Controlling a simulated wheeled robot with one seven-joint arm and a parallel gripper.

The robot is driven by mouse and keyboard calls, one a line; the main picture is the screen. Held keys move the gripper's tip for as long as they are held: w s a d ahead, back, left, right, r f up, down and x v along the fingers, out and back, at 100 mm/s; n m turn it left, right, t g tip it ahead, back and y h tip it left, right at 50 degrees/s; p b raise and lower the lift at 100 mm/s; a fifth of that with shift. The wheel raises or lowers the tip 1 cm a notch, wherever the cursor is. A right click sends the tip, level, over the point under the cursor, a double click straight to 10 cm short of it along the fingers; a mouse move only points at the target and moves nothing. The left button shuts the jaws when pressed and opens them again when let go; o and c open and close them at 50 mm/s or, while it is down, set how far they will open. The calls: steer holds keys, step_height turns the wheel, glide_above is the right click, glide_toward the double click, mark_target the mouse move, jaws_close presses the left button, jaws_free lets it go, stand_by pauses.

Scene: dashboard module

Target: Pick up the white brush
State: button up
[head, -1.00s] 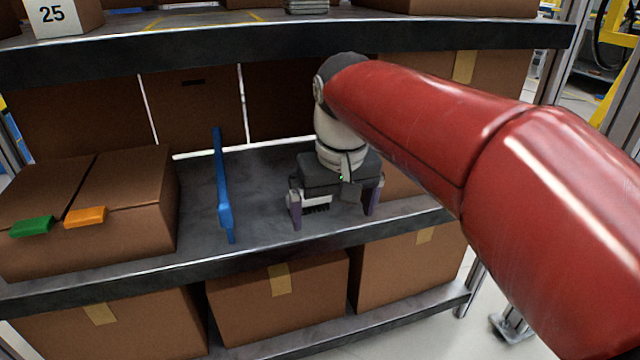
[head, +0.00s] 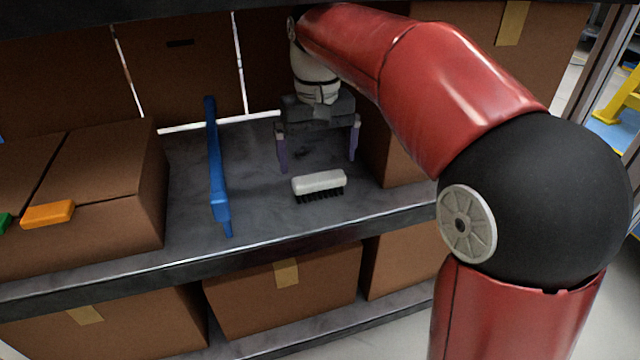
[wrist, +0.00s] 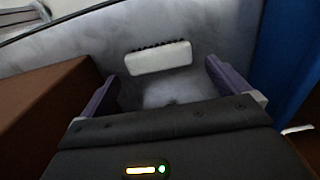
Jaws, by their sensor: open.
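The white brush (head: 320,182) lies on the grey middle shelf with its white back up and its black bristles towards the shelf's front edge. My gripper (head: 317,165) is open and empty, its two purple fingers pointing down behind the brush in the head view. In the wrist view, the brush (wrist: 159,58) is beyond the fingertips of my gripper (wrist: 163,78), roughly centred between them and apart from both.
A cardboard box (head: 400,150) is close on the right. Another box (head: 110,190) with an orange block (head: 48,214) on it stands at the left. The upper shelf is overhead.

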mark_target(319, 177)
step_height(319, 177, down, 6)
steer(key=shift+d+f+b, duration=0.1)
steer(key=shift+f+b, duration=0.1)
steer(key=shift+b, duration=0.75)
steer(key=shift+c, duration=0.4)
steer(key=shift+r, duration=0.1)
steer(key=c, duration=0.6)
steer(key=shift+c, duration=0.2)
steer(key=shift+w+r+p, duration=0.1)
steer(key=shift+r+p, duration=0.6)
steer(key=shift+r, duration=0.9)
steer(key=shift+s+d+r, duration=0.15)
steer(key=shift+s+r, duration=0.1)
steer(key=s+d, duration=0.4)
steer(key=s, duration=0.3)
steer(key=s+d, duration=0.4)
steer(key=s, duration=0.4)
steer(key=shift+s+d, duration=0.15)
steer(key=shift+d, duration=0.2)
